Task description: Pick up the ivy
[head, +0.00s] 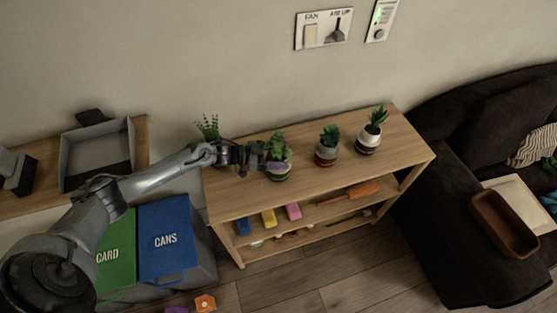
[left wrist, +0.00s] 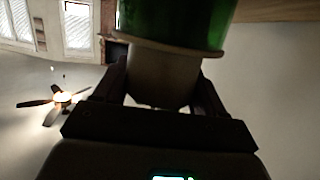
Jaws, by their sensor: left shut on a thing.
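The ivy (head: 279,148), a bushy green plant in a pot with a green band, is second from the left on top of the wooden shelf unit. My left gripper (head: 265,163) reaches it from the left, level with its pot. In the left wrist view, the fingers (left wrist: 165,95) are shut on a tan part (left wrist: 165,75) joined to a green cylinder (left wrist: 185,22), which looks like the pot. The leaves do not show in that view. I cannot tell whether the pot touches the shelf. My right gripper is not in view.
A feathery plant (head: 208,126) stands behind my left wrist. Two more potted plants, one (head: 327,147) and another (head: 370,132), stand to the right on the shelf unit (head: 403,150). Green (head: 116,250) and blue (head: 166,238) bins stand below my arm. A dark sofa (head: 470,130) is at right.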

